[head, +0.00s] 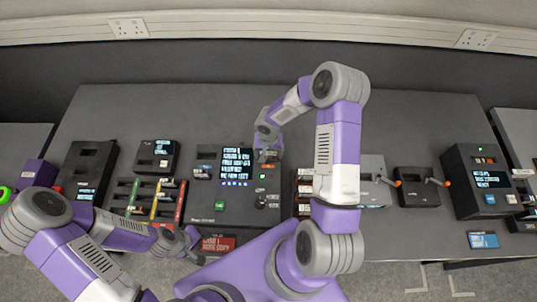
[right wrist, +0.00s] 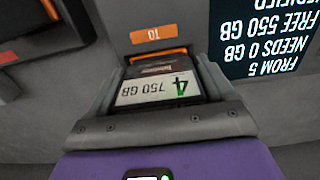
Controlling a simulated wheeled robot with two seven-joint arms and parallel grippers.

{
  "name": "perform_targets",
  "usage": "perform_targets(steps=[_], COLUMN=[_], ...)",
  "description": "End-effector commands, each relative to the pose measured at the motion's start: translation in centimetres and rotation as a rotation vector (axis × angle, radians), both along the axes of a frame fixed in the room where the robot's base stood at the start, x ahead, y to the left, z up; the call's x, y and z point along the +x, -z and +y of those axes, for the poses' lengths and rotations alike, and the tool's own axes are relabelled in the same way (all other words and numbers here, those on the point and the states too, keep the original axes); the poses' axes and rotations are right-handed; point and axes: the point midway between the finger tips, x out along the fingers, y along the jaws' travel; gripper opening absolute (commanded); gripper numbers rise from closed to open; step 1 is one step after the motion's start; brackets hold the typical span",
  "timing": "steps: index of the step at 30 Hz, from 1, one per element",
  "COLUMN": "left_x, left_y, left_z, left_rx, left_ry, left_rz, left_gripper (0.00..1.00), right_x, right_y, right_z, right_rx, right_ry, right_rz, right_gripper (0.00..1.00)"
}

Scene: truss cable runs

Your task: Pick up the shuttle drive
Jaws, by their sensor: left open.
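A drive with a white label reading "4" and "750 GB" (right wrist: 155,88) sits at a slot marked "TO" in the right wrist view. My right gripper (right wrist: 158,85) has a grey finger against each side of this drive and looks shut on it. In the head view my right gripper (head: 267,157) is over the dark console (head: 205,205), right of its screen, and hides the drive. My left gripper (head: 190,240) is open and empty at the table's front edge, below the rack of coloured drives (head: 145,199). No label reading "shuttle" is legible.
The console screen (head: 237,163) shows text; in the wrist view, "FREE 550 GB" is legible. Black devices (head: 88,165) stand at left. Grey and black units with orange-tipped levers (head: 417,190) and another screen unit (head: 485,178) stand at right. The back of the table is clear.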

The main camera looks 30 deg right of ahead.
Motion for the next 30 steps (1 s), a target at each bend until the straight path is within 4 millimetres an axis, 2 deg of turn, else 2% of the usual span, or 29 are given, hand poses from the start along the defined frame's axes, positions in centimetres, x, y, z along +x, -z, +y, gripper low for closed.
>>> perform_targets(steps=[1,6,9,15,19,30], left_x=[0.0,0.0,0.0,0.0,0.0,0.0], left_y=[0.0,0.0,0.0,0.0,0.0,-0.2], left_z=[0.0,0.0,0.0,0.0,0.0,0.0], left_rx=[0.000,0.000,0.000,0.000,0.000,0.000], left_ry=[0.000,0.000,0.000,0.000,0.000,0.000], left_rz=[0.000,0.000,0.000,0.000,0.000,0.000], left_gripper=[0.43,0.43,0.43,0.43,0.43,0.43], right_x=[0.0,0.0,0.0,0.0,0.1,0.1], right_y=[0.0,0.0,-0.1,-0.1,-1.2,-8.2], right_z=[0.0,0.0,0.0,0.0,0.0,0.0], right_rx=[0.000,0.000,0.000,0.000,-0.001,-0.001], right_ry=[0.000,0.000,0.000,0.000,0.001,0.001], right_rz=[0.000,0.000,-0.001,-0.001,-0.004,-0.005], right_gripper=[0.74,0.48,0.36,0.35,0.35,0.35])
